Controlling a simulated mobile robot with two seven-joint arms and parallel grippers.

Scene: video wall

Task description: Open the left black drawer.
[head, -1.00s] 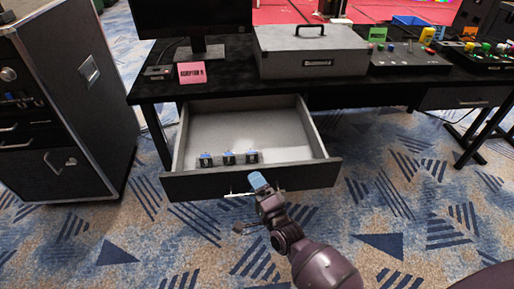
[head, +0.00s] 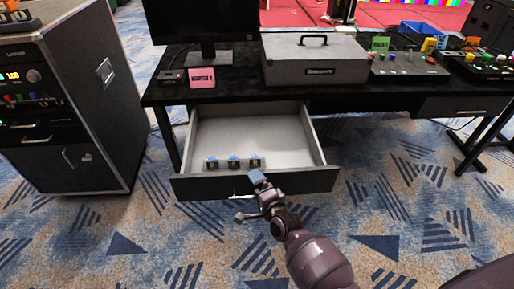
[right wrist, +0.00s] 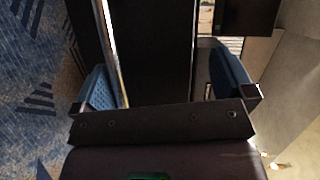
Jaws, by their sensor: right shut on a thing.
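The left black drawer (head: 215,187) under the desk is pulled well out. Its pale inside (head: 240,133) is visible, with a row of small blue-topped items (head: 235,162) near the front. My right gripper (head: 257,180) is at the middle of the drawer front, shut on the drawer handle (head: 240,196). The right wrist view shows its two blue-padded fingers (right wrist: 165,85) on either side of a dark panel, with a bright metal strip (right wrist: 109,40) by the left finger. The exact contact is hard to see. My left gripper is out of view.
The black desk (head: 225,94) carries a monitor (head: 207,22), a pink card (head: 202,79), a grey case (head: 315,62) and control panels (head: 408,66). A second drawer (head: 463,107) at the right is closed. A black rack case (head: 100,120) stands at the left. Patterned carpet lies clear in front.

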